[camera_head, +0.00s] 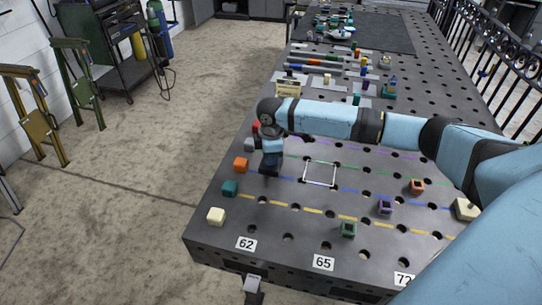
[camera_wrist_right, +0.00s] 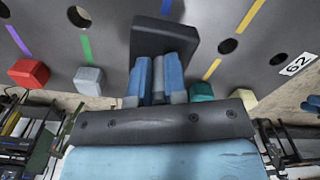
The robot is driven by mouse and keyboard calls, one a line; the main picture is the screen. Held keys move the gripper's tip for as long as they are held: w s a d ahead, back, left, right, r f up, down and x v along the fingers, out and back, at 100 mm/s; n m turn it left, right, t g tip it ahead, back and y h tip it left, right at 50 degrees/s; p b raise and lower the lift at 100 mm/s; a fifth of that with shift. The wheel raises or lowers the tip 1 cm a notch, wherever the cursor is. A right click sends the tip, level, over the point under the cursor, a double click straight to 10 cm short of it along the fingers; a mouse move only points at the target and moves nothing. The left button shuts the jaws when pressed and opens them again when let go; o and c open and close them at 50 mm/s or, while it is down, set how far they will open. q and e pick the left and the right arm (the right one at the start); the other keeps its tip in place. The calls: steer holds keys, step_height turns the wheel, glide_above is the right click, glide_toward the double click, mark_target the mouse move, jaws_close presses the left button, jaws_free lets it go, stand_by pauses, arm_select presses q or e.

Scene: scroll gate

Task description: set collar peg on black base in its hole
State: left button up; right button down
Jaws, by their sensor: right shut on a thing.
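My right gripper (camera_head: 270,163) reaches in from the right and points down over the left part of the dark perforated table (camera_head: 290,225). My left gripper is not in view.
Cream (camera_head: 216,216), teal (camera_head: 230,188), orange (camera_head: 241,164) and grey (camera_head: 249,144) cubes line the left edge. A white square outline (camera_head: 320,173) lies right of the gripper. Green (camera_head: 348,229), purple (camera_head: 385,206) and orange (camera_head: 416,186) hollow-topped blocks stand farther right. Fixtures fill the back.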

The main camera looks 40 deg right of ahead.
steer(key=shift+f, duration=1.4)
steer(key=c, duration=1.1)
jaws_free()
step_height(320, 180, up, 13)
steer(key=shift+f, duration=0.2)
steer(key=shift+r, duration=0.65)
steer(key=shift+s+f, duration=0.1)
